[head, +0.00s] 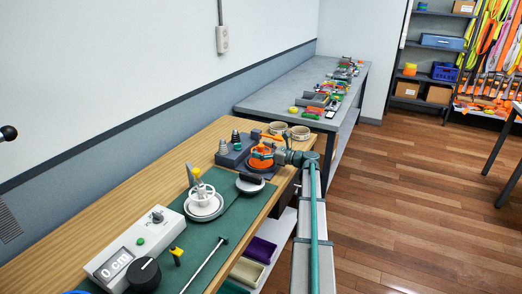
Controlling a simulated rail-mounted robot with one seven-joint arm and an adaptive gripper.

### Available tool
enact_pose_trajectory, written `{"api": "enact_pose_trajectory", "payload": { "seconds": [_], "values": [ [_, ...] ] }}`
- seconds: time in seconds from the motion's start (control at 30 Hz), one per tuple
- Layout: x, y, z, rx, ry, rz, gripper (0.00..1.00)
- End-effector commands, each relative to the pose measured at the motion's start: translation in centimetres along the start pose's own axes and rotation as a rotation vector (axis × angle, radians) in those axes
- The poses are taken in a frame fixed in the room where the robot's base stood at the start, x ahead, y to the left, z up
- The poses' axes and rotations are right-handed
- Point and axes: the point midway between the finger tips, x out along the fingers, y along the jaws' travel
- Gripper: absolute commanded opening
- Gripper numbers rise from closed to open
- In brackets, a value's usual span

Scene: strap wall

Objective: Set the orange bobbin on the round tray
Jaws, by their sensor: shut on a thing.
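The orange bobbin (261,163) is at the far end of the green mat, beside a dark grey block with cone-shaped weights. My gripper (267,151) reaches in from the right, low over the bench, and is shut on the orange bobbin. The fingertips are small and partly merged with the orange, so I cannot tell whether the bobbin touches what is below it. A pale round dish (205,211) with a white spoked wheel on it stands on the mat nearer to me. A round grey disc with a black bar (250,184) lies between them. I cannot tell which is the round tray.
Two cream round tins (299,132) stand close behind my gripper. A control box (138,250) with a display reading 0 cm, a black knob and a thin rod lie in front. A cluttered grey bench (285,93) stands beyond. The mat's middle has some free room.

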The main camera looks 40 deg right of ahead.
Motion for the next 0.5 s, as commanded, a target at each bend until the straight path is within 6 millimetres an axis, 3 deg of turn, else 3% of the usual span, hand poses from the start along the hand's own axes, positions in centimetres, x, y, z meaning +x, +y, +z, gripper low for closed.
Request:
{"api": "enact_pose_trajectory", "payload": {
  "seconds": [0.3,0.33,0.4,0.5],
  "values": [
    [0.00,0.00,-0.22,0.000,-0.001,0.000,0.51],
    [0.00,0.00,-0.26,-0.001,0.000,0.000,0.92],
    [0.00,0.00,-0.22,-0.001,0.000,0.000,1.00],
    [0.00,0.00,-0.22,-0.001,0.000,0.000,1.00]
  ]
}}
